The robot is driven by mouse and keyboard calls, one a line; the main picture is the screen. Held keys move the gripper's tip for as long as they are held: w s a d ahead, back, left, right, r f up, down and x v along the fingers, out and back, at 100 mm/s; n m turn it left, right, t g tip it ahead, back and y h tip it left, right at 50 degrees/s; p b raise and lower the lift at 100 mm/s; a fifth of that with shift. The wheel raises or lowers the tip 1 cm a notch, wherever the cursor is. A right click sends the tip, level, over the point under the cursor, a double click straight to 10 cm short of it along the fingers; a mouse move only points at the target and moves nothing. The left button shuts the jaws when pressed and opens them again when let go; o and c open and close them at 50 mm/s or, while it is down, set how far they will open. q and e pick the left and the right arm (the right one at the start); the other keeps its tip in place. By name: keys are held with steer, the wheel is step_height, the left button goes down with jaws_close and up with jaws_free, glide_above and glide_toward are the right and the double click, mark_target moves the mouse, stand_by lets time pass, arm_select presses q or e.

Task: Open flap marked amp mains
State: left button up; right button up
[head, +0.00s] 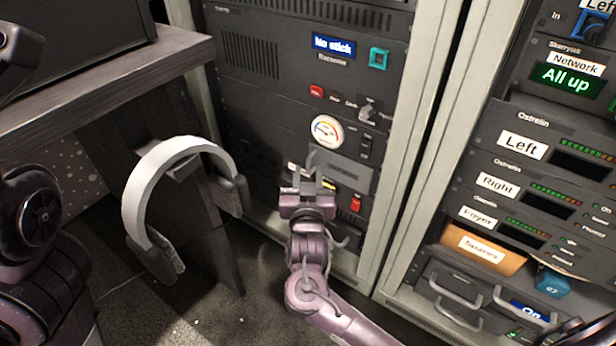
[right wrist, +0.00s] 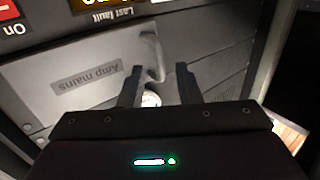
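The flap marked Amp mains (right wrist: 60,95) is a grey plate in the right wrist view, with its label upside down there. It looks flat against the rack panel. A curved grey handle (right wrist: 152,55) stands out at its end. In the head view the flap (head: 347,173) is below the round gauge, and the handle is just above my right gripper (head: 308,182). My right gripper is open; in the wrist view its fingertips (right wrist: 160,68) are on either side of the handle, with gaps visible. Whether either finger touches it is unclear.
A red switch (head: 356,203) and the Last fault display (right wrist: 110,4) are close to the flap. The round gauge (head: 327,130) is above it. Headphones (head: 180,160) hang at the left beside a desk (head: 110,75). A second rack (head: 540,150) stands at the right.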

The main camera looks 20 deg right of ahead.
steer(key=shift+w+d, duration=0.2)
steer(key=shift+w, duration=0.4)
jaws_close()
steer(key=shift+s, duration=0.1)
